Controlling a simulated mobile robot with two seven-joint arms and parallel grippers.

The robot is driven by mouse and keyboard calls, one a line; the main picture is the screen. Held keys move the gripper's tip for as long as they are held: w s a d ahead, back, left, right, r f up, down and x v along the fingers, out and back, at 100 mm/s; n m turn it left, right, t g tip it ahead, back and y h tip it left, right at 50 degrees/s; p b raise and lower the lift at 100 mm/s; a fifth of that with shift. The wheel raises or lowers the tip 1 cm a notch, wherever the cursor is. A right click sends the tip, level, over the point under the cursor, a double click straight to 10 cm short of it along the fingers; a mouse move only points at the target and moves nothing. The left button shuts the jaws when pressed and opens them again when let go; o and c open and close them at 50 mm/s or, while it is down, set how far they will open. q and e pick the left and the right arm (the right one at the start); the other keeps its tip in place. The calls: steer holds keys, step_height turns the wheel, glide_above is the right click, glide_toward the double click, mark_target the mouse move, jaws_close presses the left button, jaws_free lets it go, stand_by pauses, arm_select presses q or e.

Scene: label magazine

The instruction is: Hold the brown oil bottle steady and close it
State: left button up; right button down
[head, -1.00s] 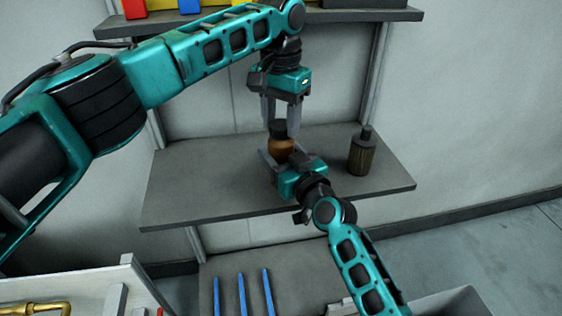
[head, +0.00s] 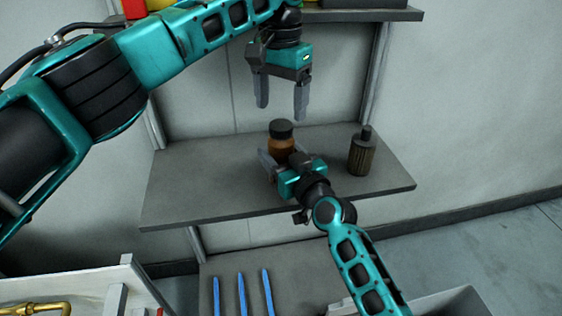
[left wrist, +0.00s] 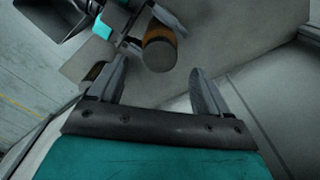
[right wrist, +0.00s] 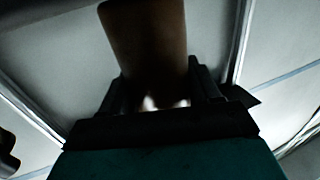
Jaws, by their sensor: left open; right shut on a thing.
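The brown oil bottle (head: 280,147) stands upright on the grey shelf with a dark cap (head: 281,129) on its top. My right gripper (head: 279,160) is shut on the bottle's body from the front. The bottle fills the space between its fingers in the right wrist view (right wrist: 148,45). My left gripper (head: 281,106) is open and empty above the bottle, with its fingers pointing down and clear of the cap. In the left wrist view the capped bottle (left wrist: 160,48) shows beyond and between the left fingers. How tightly the cap sits I cannot tell.
A dark ribbed bottle (head: 362,152) stands to the right on the same shelf (head: 190,185). An upper shelf (head: 350,15) with coloured items hangs above. Several blue sticks (head: 241,295) lie below. The shelf's left part is clear.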

arm_select(q)
step_height(320, 180, up, 8)
stand_by(0.4)
arm_select(e)
steer(key=shift+c, duration=0.8)
jaws_free()
arm_select(q)
step_height(320, 180, up, 2)
steer(key=shift+p, duration=1.05)
arm_select(e)
steer(key=v, duration=1.3)
arm_select(q)
steer(key=shift+s, duration=0.1)
